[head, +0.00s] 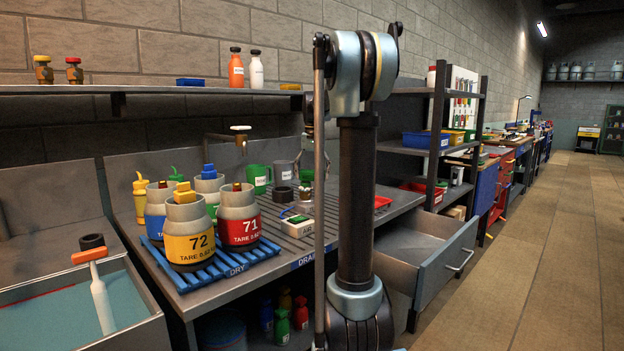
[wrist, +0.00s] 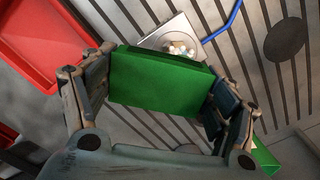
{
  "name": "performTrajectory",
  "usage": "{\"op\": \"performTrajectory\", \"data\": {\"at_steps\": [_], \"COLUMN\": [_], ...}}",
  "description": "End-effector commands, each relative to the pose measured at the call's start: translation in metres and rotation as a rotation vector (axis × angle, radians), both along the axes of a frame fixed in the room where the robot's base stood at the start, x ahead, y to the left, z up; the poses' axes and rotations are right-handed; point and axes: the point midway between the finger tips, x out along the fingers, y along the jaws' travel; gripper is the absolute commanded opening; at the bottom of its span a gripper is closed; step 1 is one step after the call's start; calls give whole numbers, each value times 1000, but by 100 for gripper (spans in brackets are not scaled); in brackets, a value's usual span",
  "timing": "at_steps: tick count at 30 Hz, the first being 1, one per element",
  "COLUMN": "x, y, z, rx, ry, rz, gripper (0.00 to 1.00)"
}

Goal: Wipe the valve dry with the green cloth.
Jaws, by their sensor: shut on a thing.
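In the wrist view my gripper (wrist: 160,80) is shut on a green, block-shaped thing (wrist: 155,88), which I take to be the folded green cloth. The fingers press its left and right ends. It hangs over a ribbed grey surface and partly covers a pale square plate with a clear round dish (wrist: 180,44) holding small whitish pieces. In the head view my arm hides most of the gripper. Small brass and red valve-like pieces stand on the upper shelf (head: 74,71), and brass-coloured tops sit on some cylinders. I cannot tell which is the valve.
Numbered cylinders, a yellow one (head: 190,240) and a red one (head: 239,220) among them, stand on a blue rack (head: 215,270). A water basin (head: 130,320) is at lower left. An open drawer (head: 440,250) juts out at right. A red tray (wrist: 45,40) lies left in the wrist view.

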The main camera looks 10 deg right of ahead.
Motion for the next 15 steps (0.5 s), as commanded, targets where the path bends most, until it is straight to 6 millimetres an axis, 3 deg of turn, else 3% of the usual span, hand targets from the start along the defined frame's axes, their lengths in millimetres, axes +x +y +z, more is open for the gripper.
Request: {"op": "performTrajectory", "data": {"at_steps": [15], "x": [0], "y": [0], "z": [26], "rx": [0], "ry": [0], "rz": [0], "gripper": [51]}}
